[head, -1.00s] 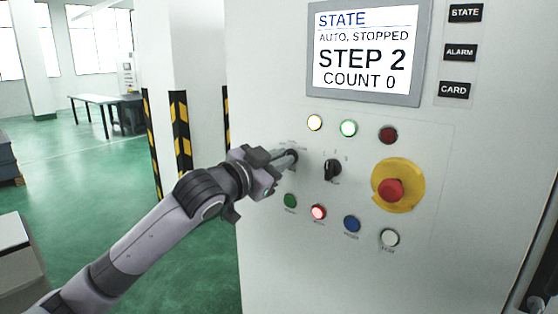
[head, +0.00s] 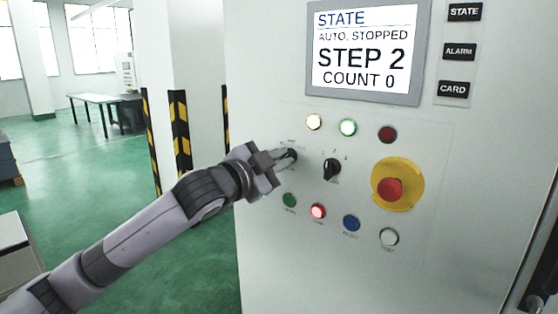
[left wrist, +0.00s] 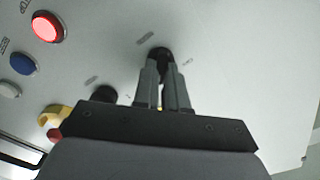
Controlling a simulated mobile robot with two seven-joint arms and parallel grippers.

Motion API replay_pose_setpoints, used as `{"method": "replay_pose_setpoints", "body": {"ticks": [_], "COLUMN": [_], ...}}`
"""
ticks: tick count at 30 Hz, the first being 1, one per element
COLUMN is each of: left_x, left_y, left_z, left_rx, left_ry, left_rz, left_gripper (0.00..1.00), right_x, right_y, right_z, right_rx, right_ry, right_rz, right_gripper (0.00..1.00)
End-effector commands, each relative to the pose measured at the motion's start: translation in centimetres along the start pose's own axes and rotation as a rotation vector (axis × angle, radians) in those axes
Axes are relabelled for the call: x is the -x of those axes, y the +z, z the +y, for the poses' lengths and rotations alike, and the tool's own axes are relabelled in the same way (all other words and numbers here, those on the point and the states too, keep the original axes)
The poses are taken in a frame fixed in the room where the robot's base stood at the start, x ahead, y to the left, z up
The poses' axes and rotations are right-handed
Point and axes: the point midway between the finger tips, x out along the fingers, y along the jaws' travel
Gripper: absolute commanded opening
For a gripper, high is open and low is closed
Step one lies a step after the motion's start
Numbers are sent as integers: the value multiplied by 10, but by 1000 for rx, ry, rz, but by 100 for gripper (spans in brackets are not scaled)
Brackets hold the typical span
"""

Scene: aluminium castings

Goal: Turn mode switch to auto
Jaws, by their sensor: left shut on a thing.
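The mode switch (head: 290,155) is a black rotary knob at the left of the panel's middle row. It also shows in the left wrist view (left wrist: 159,53), between my fingertips. My left gripper (head: 284,158) is shut on it, and its fingers (left wrist: 162,75) hide part of the knob. The screen (head: 362,52) reads "AUTO, STOPPED", "STEP 2", "COUNT 0". A second black rotary knob (head: 332,168) stands just to the right, apart from my gripper. My right gripper is not in view.
A red emergency stop (head: 390,189) on a yellow plate is at the right. Green (head: 289,200), lit red (head: 318,211), blue (head: 351,223) and white (head: 389,237) buttons lie below. Lamps sit above, the yellow-white (head: 314,122) and green (head: 347,127) ones lit. Green floor is open at left.

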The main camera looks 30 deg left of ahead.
Motion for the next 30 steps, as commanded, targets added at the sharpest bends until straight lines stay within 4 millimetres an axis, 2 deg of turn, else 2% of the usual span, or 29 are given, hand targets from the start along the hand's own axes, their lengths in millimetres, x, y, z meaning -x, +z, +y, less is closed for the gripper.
{"method": "replay_pose_setpoints", "body": {"ticks": [3, 4, 6, 17, 30], "left_x": [0, 0, 0, 3, 56], "left_y": [0, 0, 0, 0, 2], "left_z": [0, 0, 0, 1, 2], "left_rx": [-1, -1, -1, 0, -2], "left_ry": [0, 0, 0, 0, 0], "left_rz": [1, 1, 1, 1, -1], "left_gripper": [0, 18, 37, 37, 37], "right_x": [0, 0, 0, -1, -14], "right_y": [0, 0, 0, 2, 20], "right_z": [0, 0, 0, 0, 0], "right_rx": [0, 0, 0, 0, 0], "right_ry": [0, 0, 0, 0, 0], "right_rz": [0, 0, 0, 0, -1], "right_gripper": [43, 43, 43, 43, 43]}}
